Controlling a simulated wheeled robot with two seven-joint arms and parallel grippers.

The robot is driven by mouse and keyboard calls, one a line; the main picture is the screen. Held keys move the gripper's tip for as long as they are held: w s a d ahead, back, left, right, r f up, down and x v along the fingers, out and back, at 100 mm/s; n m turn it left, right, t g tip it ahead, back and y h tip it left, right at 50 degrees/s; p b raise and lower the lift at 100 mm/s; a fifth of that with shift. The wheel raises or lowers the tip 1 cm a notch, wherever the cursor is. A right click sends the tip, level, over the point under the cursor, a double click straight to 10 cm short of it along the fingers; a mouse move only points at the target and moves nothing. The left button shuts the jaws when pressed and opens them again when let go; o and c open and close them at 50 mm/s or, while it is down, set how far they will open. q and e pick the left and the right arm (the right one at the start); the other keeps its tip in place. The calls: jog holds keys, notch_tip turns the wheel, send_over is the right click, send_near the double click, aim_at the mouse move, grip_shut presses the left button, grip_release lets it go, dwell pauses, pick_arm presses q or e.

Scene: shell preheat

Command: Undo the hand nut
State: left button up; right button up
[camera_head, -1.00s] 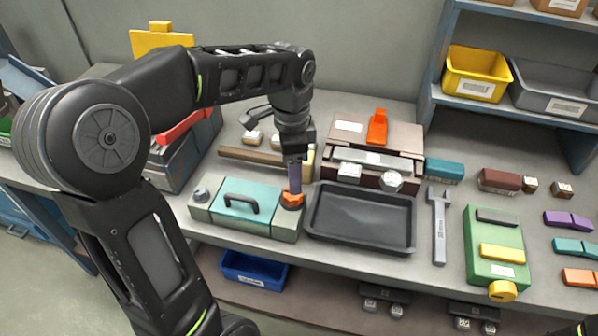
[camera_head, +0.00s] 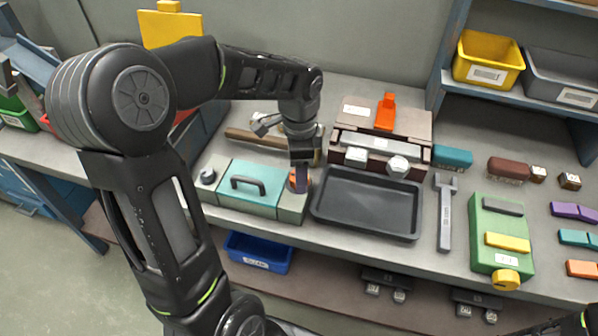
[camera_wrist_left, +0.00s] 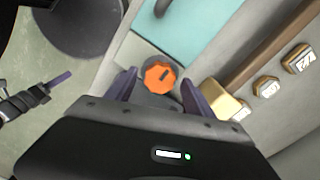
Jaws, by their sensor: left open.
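The orange hand nut (camera_head: 293,181) sits on the grey right end of the teal-lidded fixture (camera_head: 248,187). In the wrist view my left gripper's purple fingers (camera_wrist_left: 160,84) are open, one on either side of the nut, with gaps between. My right gripper (camera_wrist_left: 60,78) seems to show at the wrist view's left edge; its opening is unclear.
A grey knob (camera_head: 208,176) stands on the fixture's left end, and a black handle (camera_head: 249,183) on its lid. A black tray (camera_head: 368,203) lies close on the right. A wooden bar (camera_head: 250,138) lies behind. A wrench (camera_head: 445,215) lies farther right.

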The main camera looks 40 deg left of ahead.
pick_arm(q)
jog(key=shift+f, duration=0.6)
jog(key=shift+c, duration=0.2)
grip_shut()
